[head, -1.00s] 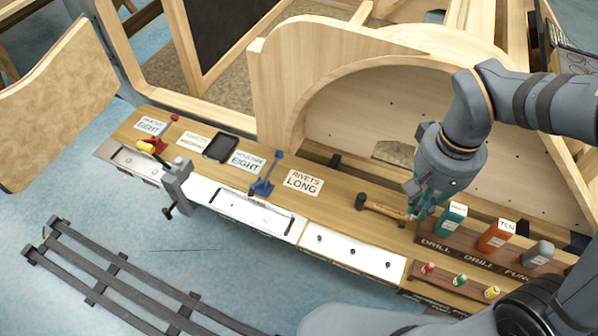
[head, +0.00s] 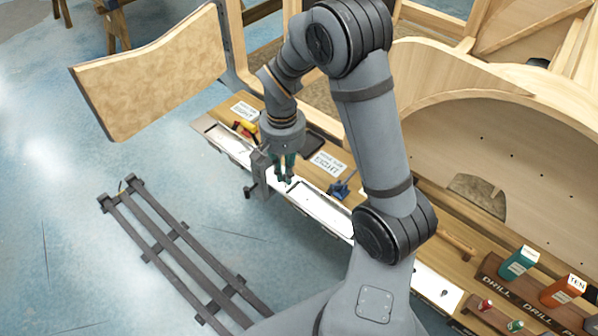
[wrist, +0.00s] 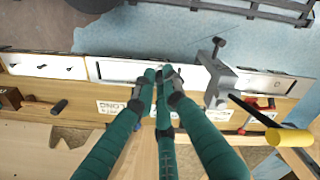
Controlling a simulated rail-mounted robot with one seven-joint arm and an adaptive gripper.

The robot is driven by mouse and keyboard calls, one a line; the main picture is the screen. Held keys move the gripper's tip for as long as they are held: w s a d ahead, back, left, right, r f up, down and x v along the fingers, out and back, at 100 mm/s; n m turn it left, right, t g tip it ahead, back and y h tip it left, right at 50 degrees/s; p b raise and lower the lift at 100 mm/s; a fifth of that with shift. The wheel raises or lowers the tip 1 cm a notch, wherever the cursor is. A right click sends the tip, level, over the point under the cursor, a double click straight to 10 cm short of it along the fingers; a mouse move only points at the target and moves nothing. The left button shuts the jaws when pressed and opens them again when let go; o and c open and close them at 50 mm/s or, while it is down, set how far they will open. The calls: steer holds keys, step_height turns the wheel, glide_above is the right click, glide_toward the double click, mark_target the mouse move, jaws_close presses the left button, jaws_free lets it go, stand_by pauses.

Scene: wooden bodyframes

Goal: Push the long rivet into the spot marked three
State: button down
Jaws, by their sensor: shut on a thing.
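My gripper (head: 285,180) hangs over the workbench beside the grey vise (head: 258,168), above the edge of the long white tray (head: 325,210). In the wrist view its green fingers (wrist: 163,76) are drawn together at the tips. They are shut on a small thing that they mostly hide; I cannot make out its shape. No long rivet can be told apart clearly. The "RIVETS LONG" sign (wrist: 110,107) lies on the bench left of the fingers in the wrist view. No spot marked three can be read in either view.
The vise (wrist: 218,80) stands close to the right of my fingers. A yellow-headed mallet (wrist: 287,137) and a blue tool (head: 343,187) lie on the bench. A wooden-handled hammer (head: 455,245) lies farther right. A dark rack (head: 175,255) stands on the floor.

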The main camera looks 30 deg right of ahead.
steer(key=w+d+f+m, duration=0.3)
steer(key=d+f, duration=0.5)
steer(key=f, duration=0.1)
steer(key=shift+w+d+m, duration=0.2)
steer(key=shift+d+m, duration=0.1)
steer(key=shift+m, duration=0.4)
step_height(320, 180, down, 6)
steer(key=b, duration=0.6)
steer(key=shift+r+b, duration=0.1)
steer(key=shift+b, duration=0.55)
stand_by(1.0)
steer(key=shift+f+b, duration=2.05)
steer(key=c, duration=1.7)
jaws_free()
steer(key=shift+c, duration=0.2)
